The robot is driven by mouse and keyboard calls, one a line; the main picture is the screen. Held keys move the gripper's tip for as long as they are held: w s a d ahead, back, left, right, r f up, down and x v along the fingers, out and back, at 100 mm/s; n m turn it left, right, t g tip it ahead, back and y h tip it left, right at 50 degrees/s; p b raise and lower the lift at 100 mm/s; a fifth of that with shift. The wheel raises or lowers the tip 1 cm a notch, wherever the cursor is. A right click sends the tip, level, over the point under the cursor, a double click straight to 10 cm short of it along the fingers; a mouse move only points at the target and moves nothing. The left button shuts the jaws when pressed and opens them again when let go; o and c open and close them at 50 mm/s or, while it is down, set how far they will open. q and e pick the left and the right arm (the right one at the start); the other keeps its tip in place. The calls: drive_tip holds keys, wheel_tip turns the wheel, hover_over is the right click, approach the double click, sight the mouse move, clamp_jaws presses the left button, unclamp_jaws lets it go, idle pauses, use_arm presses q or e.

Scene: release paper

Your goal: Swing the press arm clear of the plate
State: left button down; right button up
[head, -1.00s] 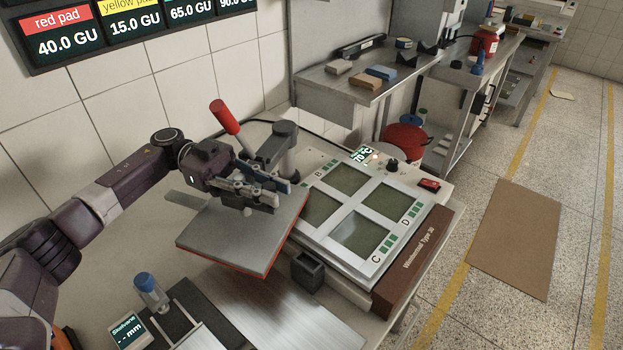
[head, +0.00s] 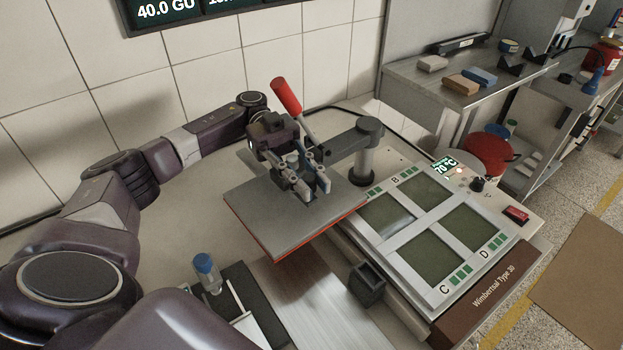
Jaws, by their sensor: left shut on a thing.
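The press arm (head: 341,140) reaches left from an upright post at the back left corner of the plate unit. It has a red handle (head: 286,95) and carries a flat grey press pad (head: 290,222) with a red lower edge. The plate (head: 441,213) has four dark green fields, with B, C and D readable; all four fields show. The pad is left of the fields, its right corner close to the plate's left edge. My left gripper (head: 306,178) is shut on the press arm above the pad, hiding part of it. My right gripper is not in view.
A small dark open box (head: 367,284) stands at the plate unit's left front. A tiled wall is behind. A side bench (head: 425,85) with blocks and a red container (head: 484,152) are at the right.

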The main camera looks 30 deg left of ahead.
use_arm(q)
drive_tip(key=c, duration=1.8)
unclamp_jaws()
drive_tip(key=shift+w, duration=0.1)
drive_tip(key=shift+o, duration=0.2)
